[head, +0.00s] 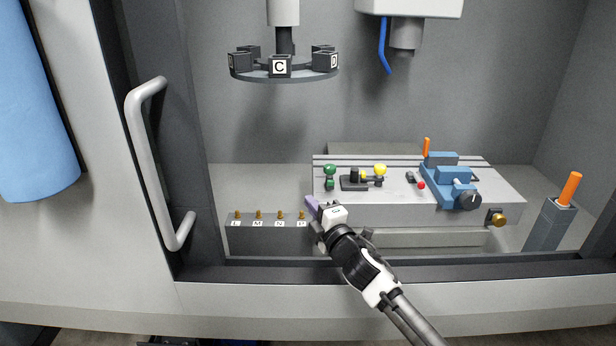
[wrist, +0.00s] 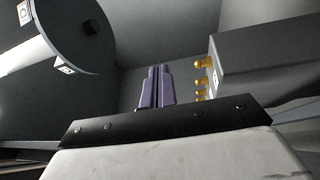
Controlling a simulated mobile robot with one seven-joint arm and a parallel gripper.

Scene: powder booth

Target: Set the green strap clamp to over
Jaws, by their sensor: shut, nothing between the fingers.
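The green strap clamp (head: 330,183) stands at the left end of the grey slotted table in the head view. It has a dark green round top and a green lower part. It is too small to tell which way it is set. My gripper (head: 312,203) is in front of the table's left front corner, a little left of and nearer than the clamp, and apart from it in the picture. In the wrist view, its purple fingers (wrist: 155,88) are together with nothing between them. The clamp does not show in the wrist view.
A yellow-knobbed clamp (head: 380,170) and a blue vise (head: 450,185) stand on the table (head: 400,208). A ledge with several brass pegs (head: 258,215) lies left of my gripper. A lettered carousel (head: 283,70) hangs above. A door handle (head: 146,165) is at left.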

